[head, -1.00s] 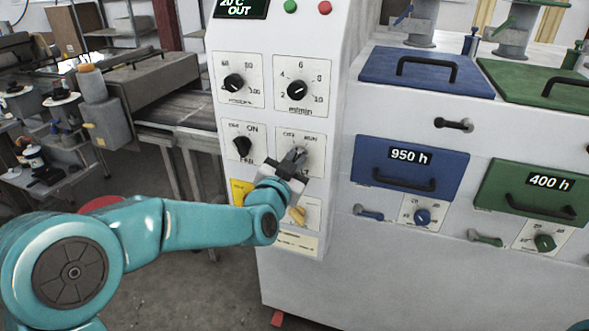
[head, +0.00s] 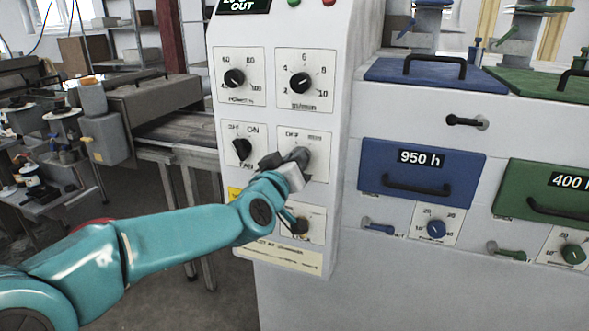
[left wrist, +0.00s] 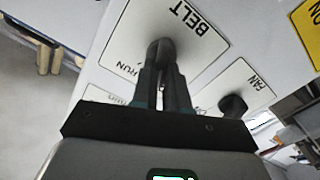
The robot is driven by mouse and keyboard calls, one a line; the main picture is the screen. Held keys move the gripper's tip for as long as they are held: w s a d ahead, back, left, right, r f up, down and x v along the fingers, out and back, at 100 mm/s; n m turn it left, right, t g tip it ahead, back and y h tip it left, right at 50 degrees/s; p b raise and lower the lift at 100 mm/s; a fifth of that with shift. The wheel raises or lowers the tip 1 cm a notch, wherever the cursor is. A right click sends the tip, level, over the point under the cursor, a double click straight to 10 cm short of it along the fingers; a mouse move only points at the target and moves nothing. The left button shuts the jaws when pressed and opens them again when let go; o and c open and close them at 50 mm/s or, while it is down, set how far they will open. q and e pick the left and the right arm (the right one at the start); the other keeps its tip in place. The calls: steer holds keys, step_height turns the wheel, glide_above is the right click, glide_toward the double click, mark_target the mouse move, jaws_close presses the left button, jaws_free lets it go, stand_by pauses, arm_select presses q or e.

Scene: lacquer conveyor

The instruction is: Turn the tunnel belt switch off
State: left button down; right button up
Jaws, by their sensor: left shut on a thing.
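The tunnel belt switch is a dark knob (left wrist: 160,50) on a white plate (head: 318,150) marked OFF and RUN in the head view. The left wrist view shows BELT and RUN printed beside the knob. My left gripper (head: 297,158) is at this plate, with its fingers shut on the knob; the fingers (left wrist: 161,82) also show in the left wrist view. In the head view the gripper hides most of the knob, so which mark it points to cannot be told. My right gripper is not in view.
The fan switch (head: 242,149) sits just left of the belt plate, with power (head: 234,78) and m/min (head: 300,83) dials above. A lower plate (head: 312,220) is partly hidden by my arm. Blue (head: 420,172) and green (head: 545,190) drawers are to the right.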

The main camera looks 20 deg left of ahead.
arm_select(q)
steer(key=shift+f+n, duration=0.1)
steer(key=shift+n, duration=0.4)
steer(key=c, duration=1.1)
jaws_free()
steer(key=shift+c, duration=0.2)
steer(key=s, duration=1.6)
steer(key=shift+a+b, duration=0.25)
steer(key=shift+b, duration=0.05)
steer(key=shift+s, duration=0.1)
